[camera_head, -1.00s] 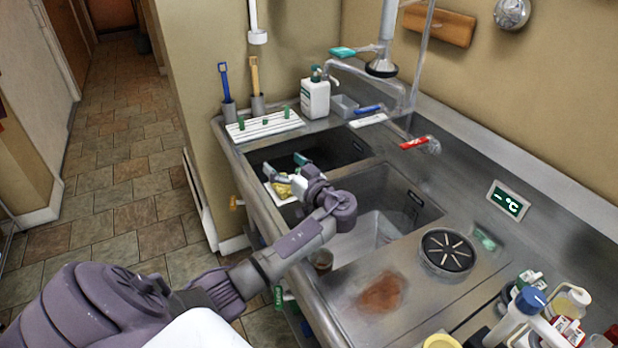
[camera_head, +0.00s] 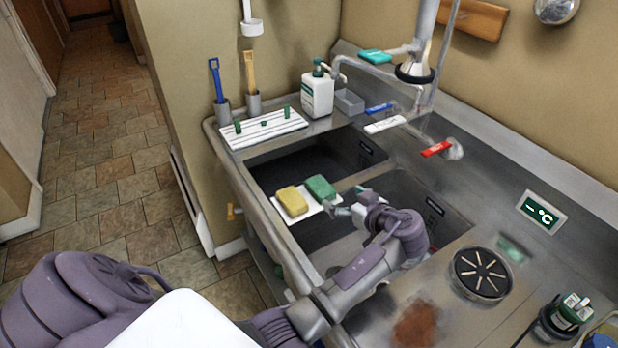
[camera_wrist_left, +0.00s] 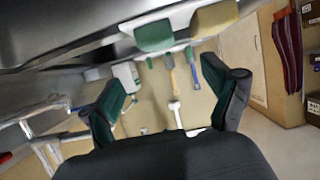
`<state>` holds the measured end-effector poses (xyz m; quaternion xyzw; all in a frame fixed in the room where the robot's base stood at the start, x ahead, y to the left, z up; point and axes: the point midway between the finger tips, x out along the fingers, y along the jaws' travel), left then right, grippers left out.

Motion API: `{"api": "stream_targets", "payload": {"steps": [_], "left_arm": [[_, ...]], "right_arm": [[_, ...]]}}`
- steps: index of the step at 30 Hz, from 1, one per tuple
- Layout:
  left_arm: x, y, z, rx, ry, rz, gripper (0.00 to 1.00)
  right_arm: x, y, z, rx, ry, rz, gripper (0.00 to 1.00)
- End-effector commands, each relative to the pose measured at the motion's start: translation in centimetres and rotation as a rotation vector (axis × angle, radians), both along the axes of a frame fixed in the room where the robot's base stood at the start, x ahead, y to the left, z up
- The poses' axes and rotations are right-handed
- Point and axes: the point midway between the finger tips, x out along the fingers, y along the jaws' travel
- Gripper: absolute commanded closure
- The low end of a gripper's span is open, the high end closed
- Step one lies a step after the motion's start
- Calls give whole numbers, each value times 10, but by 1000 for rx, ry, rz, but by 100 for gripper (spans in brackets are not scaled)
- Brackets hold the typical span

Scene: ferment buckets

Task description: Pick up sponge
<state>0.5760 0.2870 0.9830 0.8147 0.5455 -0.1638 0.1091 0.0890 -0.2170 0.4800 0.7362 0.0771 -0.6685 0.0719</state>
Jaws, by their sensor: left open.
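A yellow sponge (camera_head: 292,201) and a green sponge (camera_head: 320,188) lie side by side on a white tray (camera_head: 296,217) at the divider between the two sink basins. My left gripper (camera_head: 346,201) is open and empty, just right of the green sponge and apart from it, with its fingers pointing toward the tray. In the left wrist view the green sponge (camera_wrist_left: 154,36) and the yellow sponge (camera_wrist_left: 215,17) show at the top, beyond my spread left fingers (camera_wrist_left: 168,98). My right gripper is not in view.
The near basin (camera_head: 402,192) lies under my left arm; the far basin (camera_head: 300,165) looks empty. A white drying rack (camera_head: 262,130), a soap bottle (camera_head: 317,94) and brushes stand behind. A round drain-like disc (camera_head: 480,273) is on the counter at right.

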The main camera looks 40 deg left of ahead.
Motion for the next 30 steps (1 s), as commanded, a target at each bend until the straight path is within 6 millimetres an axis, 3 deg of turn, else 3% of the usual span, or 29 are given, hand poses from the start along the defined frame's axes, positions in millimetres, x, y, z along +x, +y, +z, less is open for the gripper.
{"api": "stream_targets", "payload": {"steps": [4, 15, 20, 30], "left_arm": [[5, 10, -3, 0, 2, -1, 12], [27, 64, -28, 1, 3, -1, 12], [30, 72, -33, -2, 2, 0, 12], [47, 112, -51, -2, 1, -1, 12]], "right_arm": [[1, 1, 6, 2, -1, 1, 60], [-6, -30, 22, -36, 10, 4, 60], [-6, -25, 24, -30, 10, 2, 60], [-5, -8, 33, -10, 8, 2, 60]]}}
